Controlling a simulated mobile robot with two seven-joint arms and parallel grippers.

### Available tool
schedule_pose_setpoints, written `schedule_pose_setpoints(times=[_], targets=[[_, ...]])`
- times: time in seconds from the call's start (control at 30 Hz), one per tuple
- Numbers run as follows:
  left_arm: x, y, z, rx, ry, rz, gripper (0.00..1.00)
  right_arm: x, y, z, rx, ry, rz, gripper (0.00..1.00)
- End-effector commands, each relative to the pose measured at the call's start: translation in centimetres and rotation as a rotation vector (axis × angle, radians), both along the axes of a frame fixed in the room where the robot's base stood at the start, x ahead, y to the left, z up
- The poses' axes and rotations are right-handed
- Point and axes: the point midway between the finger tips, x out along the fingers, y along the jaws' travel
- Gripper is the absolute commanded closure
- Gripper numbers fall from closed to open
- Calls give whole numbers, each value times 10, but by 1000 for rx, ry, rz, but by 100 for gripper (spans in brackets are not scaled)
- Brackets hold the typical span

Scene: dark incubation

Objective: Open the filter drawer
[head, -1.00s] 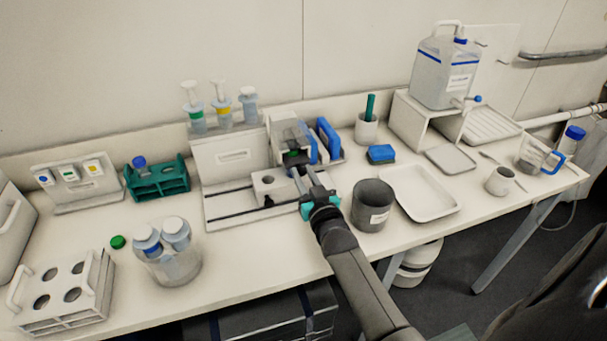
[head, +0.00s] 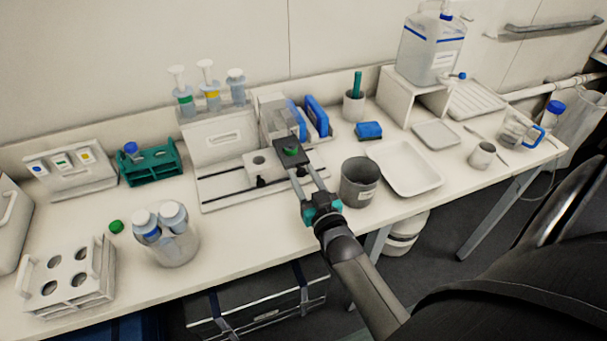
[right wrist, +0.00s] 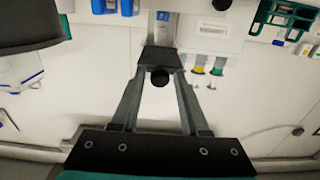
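The filter drawer (head: 289,149) is a dark flat block with a green round piece on top. It sticks out from the front of the pale boxy unit (head: 271,105) at the middle of the bench. Its front and a round black knob (right wrist: 160,77) show in the right wrist view. My right gripper (head: 299,171) reaches in from the front, its two fingers closed in on either side of the knob. My left gripper is in neither view.
A dark grey cup (head: 358,182) stands close to the right of my gripper, with a white tray (head: 405,168) beyond. A white block with a hole (head: 261,165) is just left. Bottles in a clear beaker (head: 170,235) stand front left.

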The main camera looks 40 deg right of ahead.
Motion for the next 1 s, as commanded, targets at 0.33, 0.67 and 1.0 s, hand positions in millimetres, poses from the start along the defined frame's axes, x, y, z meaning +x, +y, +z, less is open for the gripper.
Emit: schedule_pose_setpoints(times=[0.33, 0.67, 1.0], targets=[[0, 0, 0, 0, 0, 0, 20, 0, 0, 1, 0, -2, 0, 42], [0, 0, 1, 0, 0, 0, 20, -32, 7, -1, 1, 3, 0, 42], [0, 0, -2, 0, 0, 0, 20, -94, 22, -1, 1, 3, -1, 42]])
